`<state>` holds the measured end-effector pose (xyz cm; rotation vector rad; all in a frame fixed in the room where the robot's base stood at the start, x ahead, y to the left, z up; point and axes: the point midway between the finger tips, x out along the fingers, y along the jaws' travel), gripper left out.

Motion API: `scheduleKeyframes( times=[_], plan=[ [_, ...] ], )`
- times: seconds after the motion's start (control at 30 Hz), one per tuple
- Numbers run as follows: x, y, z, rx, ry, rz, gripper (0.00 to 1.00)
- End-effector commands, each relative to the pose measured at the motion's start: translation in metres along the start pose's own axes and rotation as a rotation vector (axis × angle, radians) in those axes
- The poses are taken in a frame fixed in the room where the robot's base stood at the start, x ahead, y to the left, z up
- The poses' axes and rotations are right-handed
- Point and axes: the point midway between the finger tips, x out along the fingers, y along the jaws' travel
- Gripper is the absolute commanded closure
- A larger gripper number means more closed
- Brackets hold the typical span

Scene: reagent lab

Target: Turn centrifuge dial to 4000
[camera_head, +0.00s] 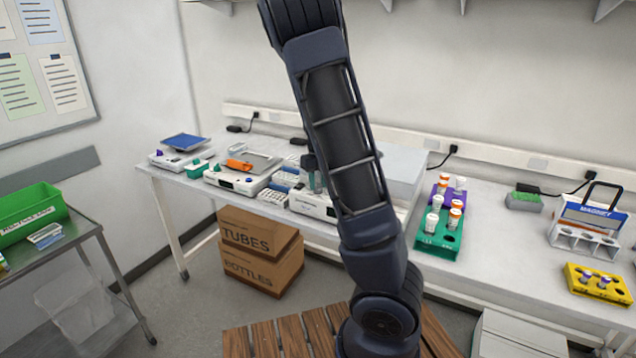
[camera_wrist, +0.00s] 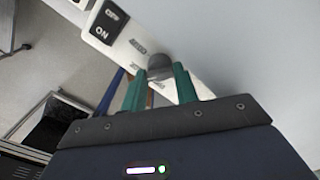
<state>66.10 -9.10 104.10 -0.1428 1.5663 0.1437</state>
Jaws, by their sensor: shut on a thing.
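The centrifuge is a white device (camera_head: 312,204) on the bench, partly hidden behind my arm in the head view. In the wrist view its white front panel (camera_wrist: 122,38) shows a black "ON" switch and small printed marks too blurred to read. The dial is a dark grey round knob (camera_wrist: 159,64) on this panel. My gripper (camera_wrist: 161,72) has green fingers, one on each side of the dial, and is shut on it. The dial's pointer and the 4000 mark cannot be made out.
Left of the centrifuge stand a device with an orange item (camera_head: 238,164) and one with a blue plate (camera_head: 184,142). A green rack (camera_head: 437,243) with white bottles stands to the right. A yellow rack (camera_head: 598,283) is at far right. Cardboard boxes (camera_head: 258,245) sit under the bench.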

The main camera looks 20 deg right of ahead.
Motion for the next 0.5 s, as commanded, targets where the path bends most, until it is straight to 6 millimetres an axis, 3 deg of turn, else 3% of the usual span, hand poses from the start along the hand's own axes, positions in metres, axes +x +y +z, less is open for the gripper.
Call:
scheduleKeyframes(
  times=[0.5],
  plan=[
    [0.0001, 0.0002, 0.0005, 0.472, 0.0, -0.004, 0.93]
  ],
)
